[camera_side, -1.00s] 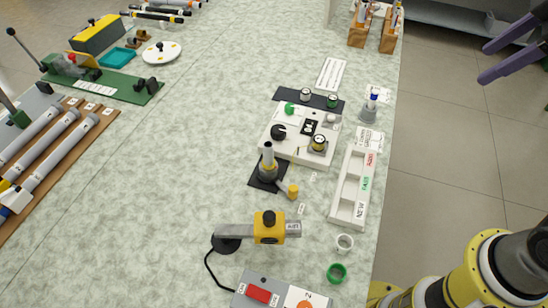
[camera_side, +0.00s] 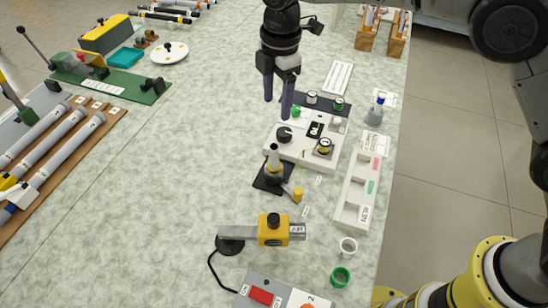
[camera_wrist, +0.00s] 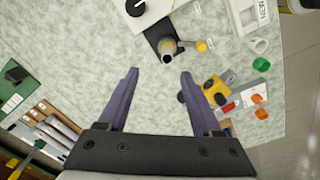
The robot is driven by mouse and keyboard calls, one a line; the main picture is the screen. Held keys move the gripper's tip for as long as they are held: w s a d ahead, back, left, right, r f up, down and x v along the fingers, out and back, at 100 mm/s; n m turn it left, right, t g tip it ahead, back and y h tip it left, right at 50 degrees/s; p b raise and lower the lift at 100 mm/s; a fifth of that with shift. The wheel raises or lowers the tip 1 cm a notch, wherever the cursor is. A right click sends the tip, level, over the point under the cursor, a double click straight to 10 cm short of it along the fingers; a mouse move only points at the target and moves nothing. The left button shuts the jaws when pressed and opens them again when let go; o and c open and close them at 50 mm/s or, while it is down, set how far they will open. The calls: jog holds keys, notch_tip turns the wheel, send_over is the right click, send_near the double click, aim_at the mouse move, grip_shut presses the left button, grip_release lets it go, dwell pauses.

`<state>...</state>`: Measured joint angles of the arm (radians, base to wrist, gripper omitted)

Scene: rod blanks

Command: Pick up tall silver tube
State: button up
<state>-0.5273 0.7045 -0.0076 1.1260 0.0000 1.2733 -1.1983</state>
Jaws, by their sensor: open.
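Several long silver tubes (camera_side: 62,158) lie side by side on a wooden rack at the left edge of the side view. They also show at the lower left of the wrist view (camera_wrist: 66,128). A shorter silver piece (camera_side: 273,157) with a yellow band stands upright on a black square pad, and shows in the wrist view (camera_wrist: 168,47). I cannot tell which of these is the tall silver tube. My gripper (camera_side: 278,100) is open and empty, pointing down above the white panel's back left. In the wrist view its fingers (camera_wrist: 159,73) are apart over bare bench.
The white panel (camera_side: 290,148) with knobs and gauges, a long white tray (camera_side: 350,210) and a flask (camera_side: 375,112) stand at right. A yellow clamp device (camera_side: 272,230) is at the front. The bench's middle left is clear.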

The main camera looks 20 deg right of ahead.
aim_at(274, 156)
jog(key=f, duration=0.1)
jog(key=a+f, duration=0.1)
jog(key=s+f, duration=0.1)
jog(key=shift+a+g, duration=0.3)
notch_tip(274, 156, down, 7)
jog(key=shift+s+r, duration=0.1)
jog(key=shift+d+f, duration=0.2)
jog(key=shift+f, duration=3.1)
jog(key=shift+c, duration=0.3)
grip_shut()
